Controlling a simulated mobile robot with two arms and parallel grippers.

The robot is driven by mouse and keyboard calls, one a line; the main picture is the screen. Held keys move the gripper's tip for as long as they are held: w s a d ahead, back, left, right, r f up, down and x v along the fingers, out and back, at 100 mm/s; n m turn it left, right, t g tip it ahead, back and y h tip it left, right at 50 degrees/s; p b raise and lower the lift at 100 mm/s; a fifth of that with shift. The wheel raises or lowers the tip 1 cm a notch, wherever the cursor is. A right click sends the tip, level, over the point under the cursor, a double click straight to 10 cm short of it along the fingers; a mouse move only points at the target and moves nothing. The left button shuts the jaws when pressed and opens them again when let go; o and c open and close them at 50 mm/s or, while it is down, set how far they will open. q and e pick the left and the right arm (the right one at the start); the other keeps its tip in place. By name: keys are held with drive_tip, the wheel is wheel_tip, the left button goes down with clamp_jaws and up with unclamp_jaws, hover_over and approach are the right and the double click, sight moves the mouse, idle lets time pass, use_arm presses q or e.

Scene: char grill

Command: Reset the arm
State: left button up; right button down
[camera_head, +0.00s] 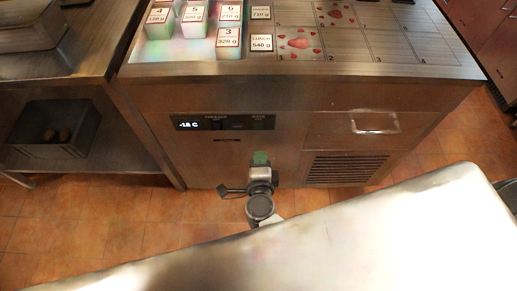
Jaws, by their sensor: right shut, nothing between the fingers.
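My right gripper (261,158) shows at the middle of the view, with greenish fingertips pointing away from me. It is shut and empty. It is in front of the steel front of the freezer counter (245,105); I cannot tell the exact gap. Part of my right arm is hidden behind the pale metal surface in the foreground. My left gripper is not in view.
Labelled weight blocks (229,42) and a marked grid (380,42) are on the counter top. A dark bin (85,128) sits on a shelf at left. A pale metal surface (350,235) fills the foreground. Tiled floor (110,218) shows between.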

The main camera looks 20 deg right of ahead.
drive_tip(key=s+f+n+g+y, duration=0.3)
drive_tip(key=s+f+n, duration=0.4)
drive_tip(key=f, duration=0.5)
drive_tip(key=s+f+n+g+y, duration=0.25)
drive_tip(key=s+f+n, duration=0.35)
drive_tip(key=f+n, duration=0.4)
drive_tip(key=s+d+f+n+g, duration=0.3)
drive_tip(key=s+d+f, duration=0.3)
drive_tip(key=s, duration=0.5)
drive_tip(key=s+d+f+n+g+h, duration=0.1)
drive_tip(key=s+d+f+n+g, duration=0.2)
drive_tip(key=s, duration=0.7)
wheel_tip(320, 180, down, 4)
drive_tip(key=d+g, duration=0.2)
drive_tip(key=d, duration=0.1)
drive_tip(key=shift+s+r+n+g+p, duration=0.15)
drive_tip(key=shift+s+n+g+p, duration=0.15)
drive_tip(key=shift+s+g+p, duration=0.1)
